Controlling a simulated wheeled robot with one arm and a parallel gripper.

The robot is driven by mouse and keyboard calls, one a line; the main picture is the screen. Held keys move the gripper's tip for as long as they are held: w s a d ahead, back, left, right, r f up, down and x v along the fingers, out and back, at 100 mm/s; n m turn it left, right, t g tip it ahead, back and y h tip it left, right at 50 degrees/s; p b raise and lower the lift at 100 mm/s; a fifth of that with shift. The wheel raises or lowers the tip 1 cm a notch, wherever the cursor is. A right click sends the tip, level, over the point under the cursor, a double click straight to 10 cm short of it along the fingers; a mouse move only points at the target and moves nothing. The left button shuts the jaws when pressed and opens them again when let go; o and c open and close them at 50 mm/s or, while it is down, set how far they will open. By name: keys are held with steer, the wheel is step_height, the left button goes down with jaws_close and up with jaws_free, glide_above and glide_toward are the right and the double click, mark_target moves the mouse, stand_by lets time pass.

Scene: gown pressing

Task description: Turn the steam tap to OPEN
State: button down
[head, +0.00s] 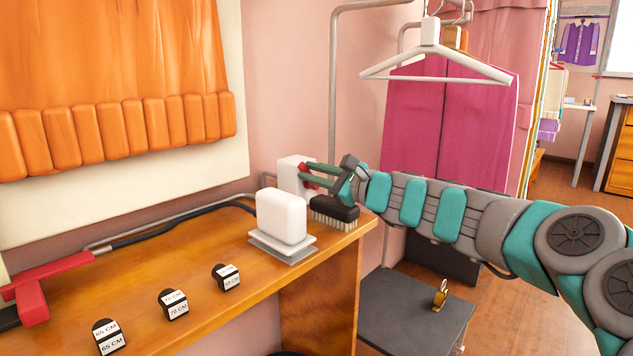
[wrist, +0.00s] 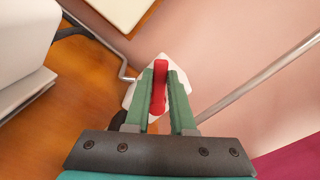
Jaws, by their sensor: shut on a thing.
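The steam tap's red handle (wrist: 160,88) lies between the two green fingers of my gripper (wrist: 164,95) in the wrist view. My gripper is shut on it. In the head view my gripper (head: 310,175) reaches in from the right to the red handle (head: 305,168), which is partly covered by the fingers. The handle sits at a white box (head: 290,172) by the pink wall at the table's far end. No OPEN mark can be made out, and I cannot tell the tap's setting.
A white block on a grey plate (head: 282,217) and a black brush (head: 334,213) stand close to the gripper on the wooden table (head: 200,265). Several labelled markers (head: 173,304) and a red-handled tool (head: 45,278) lie nearer. A white hanger (head: 435,50) hangs from a rail above my arm.

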steer(key=shift+s+a+f+n+b, duration=0.15)
steer(key=shift+s+f+n+b, duration=0.1)
steer(key=shift+n+b, duration=0.35)
steer(key=shift+s+a+f+n+b, duration=0.1)
steer(key=shift+f+n+b, duration=0.15)
steer(key=shift+n+b, duration=0.3)
steer(key=shift+n, duration=0.25)
steer(key=c, duration=0.8)
jaws_free()
steer(key=shift+o, duration=0.2)
steer(key=shift+p+v, duration=0.3)
steer(key=shift+v, duration=3.6)
steer(key=shift+c, duration=0.2)
